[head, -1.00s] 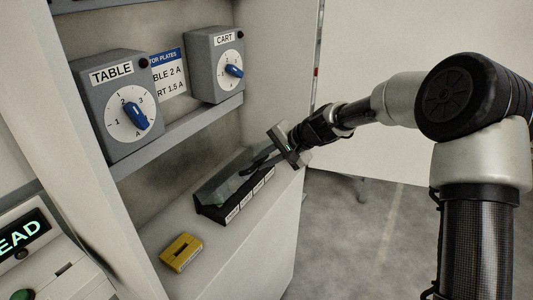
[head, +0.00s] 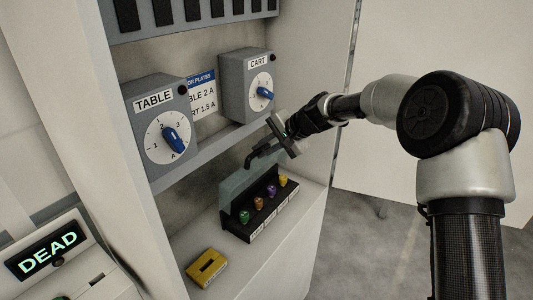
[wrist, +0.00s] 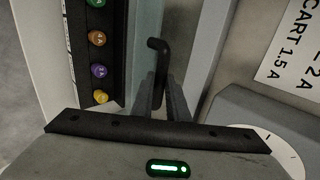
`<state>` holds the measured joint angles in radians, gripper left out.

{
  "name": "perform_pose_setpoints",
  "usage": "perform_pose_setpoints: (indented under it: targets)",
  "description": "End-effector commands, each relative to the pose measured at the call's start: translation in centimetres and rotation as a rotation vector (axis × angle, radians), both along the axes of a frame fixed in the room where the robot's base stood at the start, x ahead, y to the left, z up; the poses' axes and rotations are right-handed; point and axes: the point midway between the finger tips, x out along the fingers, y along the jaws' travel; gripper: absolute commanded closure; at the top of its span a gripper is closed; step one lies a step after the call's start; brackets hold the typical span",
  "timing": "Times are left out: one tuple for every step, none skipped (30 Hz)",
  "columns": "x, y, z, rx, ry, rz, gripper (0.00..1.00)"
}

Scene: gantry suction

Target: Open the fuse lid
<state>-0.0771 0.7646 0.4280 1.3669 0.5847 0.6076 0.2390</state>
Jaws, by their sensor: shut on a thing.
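The clear fuse lid (head: 236,190) stands raised at the back of the black fuse box (head: 262,222), which is open and shows several coloured fuses. In the wrist view the lid (wrist: 147,28) is a see-through panel beside the fuse row. My gripper (head: 262,153) is at the lid's top edge, shut on a black bent handle (wrist: 158,46). The handle sits between the two fingers (wrist: 158,92) in the wrist view. Fingers and handle blend together in the head view.
The TABLE dial box (head: 160,128) and CART dial box (head: 246,85) are mounted behind and above, close to my gripper. A yellow block (head: 206,268) lies on the shelf in front. A display reading DEAD (head: 47,254) is at lower left. Open floor lies to the right.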

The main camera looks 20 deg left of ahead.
Motion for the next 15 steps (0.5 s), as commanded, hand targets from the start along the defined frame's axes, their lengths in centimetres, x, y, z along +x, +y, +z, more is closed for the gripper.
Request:
perform_pose_setpoints:
  targets:
    - [-0.07,0.27,0.17,0.0,-0.002,0.006,1.0]
    - [-0.04,0.29,0.21,0.0,-0.002,0.005,1.0]
    - [-0.01,0.33,0.26,0.0,-0.002,0.005,1.0]
    - [0.01,0.35,0.29,0.0,-0.002,0.004,1.0]
    - [0.01,0.38,0.32,0.0,-0.002,0.004,1.0]
    - [0.03,0.4,0.35,0.0,-0.002,0.004,1.0]
    - [0.04,0.41,0.36,0.0,-0.002,0.004,1.0]
    - [0.04,0.43,0.37,0.0,-0.002,0.004,1.0]
    - [0.06,0.44,0.39,0.0,-0.002,0.004,1.0]
    - [0.06,0.44,0.4,0.0,-0.002,0.004,1.0]
    - [0.06,0.45,0.39,0.0,-0.002,0.004,1.0]
    - [0.06,0.46,0.4,0.0,-0.002,0.004,1.0]
    - [0.06,0.45,0.4,0.0,-0.002,0.004,1.0]
    - [0.06,0.46,0.41,0.0,-0.002,0.004,1.0]
    - [0.06,0.46,0.41,0.0,-0.002,0.004,1.0]
